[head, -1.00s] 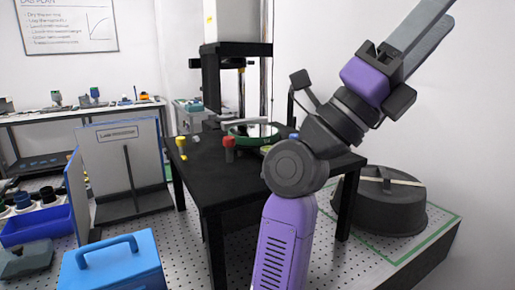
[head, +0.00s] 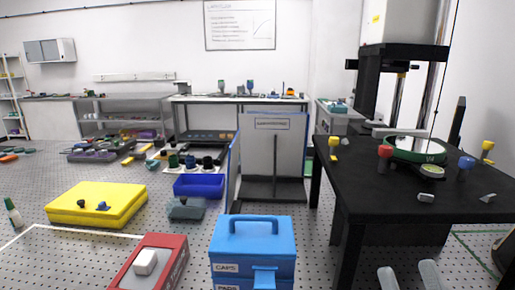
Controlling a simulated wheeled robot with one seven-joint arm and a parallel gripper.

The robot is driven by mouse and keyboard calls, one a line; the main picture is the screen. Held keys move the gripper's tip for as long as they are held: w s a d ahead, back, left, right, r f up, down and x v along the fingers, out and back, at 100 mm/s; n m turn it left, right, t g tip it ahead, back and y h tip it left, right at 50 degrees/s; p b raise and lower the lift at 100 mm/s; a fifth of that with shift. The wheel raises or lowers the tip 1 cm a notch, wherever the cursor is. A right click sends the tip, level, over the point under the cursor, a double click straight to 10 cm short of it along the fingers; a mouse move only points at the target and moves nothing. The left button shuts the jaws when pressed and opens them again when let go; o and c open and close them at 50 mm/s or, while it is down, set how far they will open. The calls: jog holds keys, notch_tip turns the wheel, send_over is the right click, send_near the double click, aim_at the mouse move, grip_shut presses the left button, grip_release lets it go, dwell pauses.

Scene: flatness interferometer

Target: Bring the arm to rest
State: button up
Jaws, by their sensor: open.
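My gripper (head: 409,276) shows only as two pale grey fingertips at the bottom edge of the head view, right of centre. The fingertips are apart, with nothing between them. They appear in front of the near side of the black table (head: 400,190). The rest of my arm is out of view, so its pose cannot be told.
On the black table are a green-rimmed round plate (head: 414,149), red (head: 385,152), yellow (head: 333,142) and blue (head: 466,162) knobs, and small grey pieces. Left are a blue caps box (head: 252,240), red box (head: 172,255) and yellow case (head: 96,204).

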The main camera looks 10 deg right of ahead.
jog(key=s+a+f+g, duration=0.2)
jog(key=s+f+g, duration=0.3)
jog(key=s+f, duration=0.5)
jog(key=s+a+f+g, duration=0.2)
jog(key=s+f+g, duration=0.3)
jog(key=s+f, duration=0.6)
jog(key=shift+s+a+f+n+g+y, duration=0.3)
jog(key=shift+a+f+y, duration=0.1)
jog(key=shift+f, duration=0.7)
